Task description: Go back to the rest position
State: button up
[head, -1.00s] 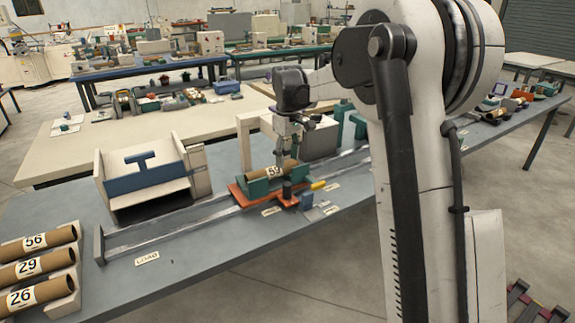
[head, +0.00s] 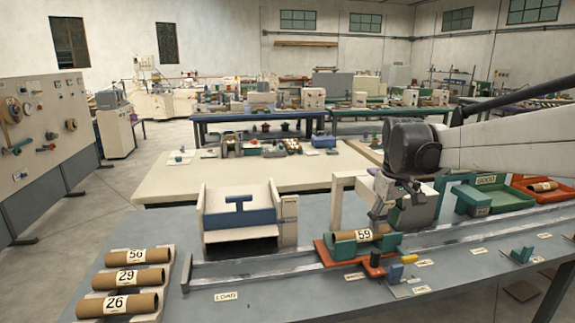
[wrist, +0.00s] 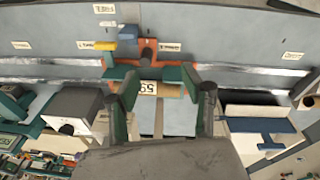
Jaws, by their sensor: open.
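The brown tube marked 59 (head: 352,236) lies in green cradles on the orange carriage (head: 326,254), on the metal rail. In the head view my gripper (head: 381,218) hangs at the right part of this tube, pointing down. The wrist view shows the gripper (wrist: 160,84) with its two fingers spread, and the tube (wrist: 170,90) in front of them. The fingers look open and hold nothing. I cannot tell whether a fingertip touches the tube or a cradle.
Tubes marked 56, 29 and 26 (head: 118,303) lie on a rack at left. A cream box with a blue panel (head: 240,217) and a white frame (head: 337,200) stand behind the rail. Green and orange trays (head: 505,196) are at right. Open air lies above the bench.

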jog(key=s+a+r+m+t, duration=0.1)
jog(key=s+a, duration=0.1)
jog(key=s, duration=0.6)
jog(key=s+a+r+m+t, duration=0.1)
jog(key=s+r+t, duration=0.1)
jog(key=s, duration=0.5)
jog(key=s+a+f+m+t, duration=0.1)
jog(key=s+f, duration=0.2)
jog(key=s, duration=0.4)
jog(key=s+a+f+m+t, duration=0.1)
jog(key=s+f, duration=0.2)
jog(key=s, duration=0.4)
jog(key=shift+a+f, duration=0.15)
jog(key=shift+f, duration=0.1)
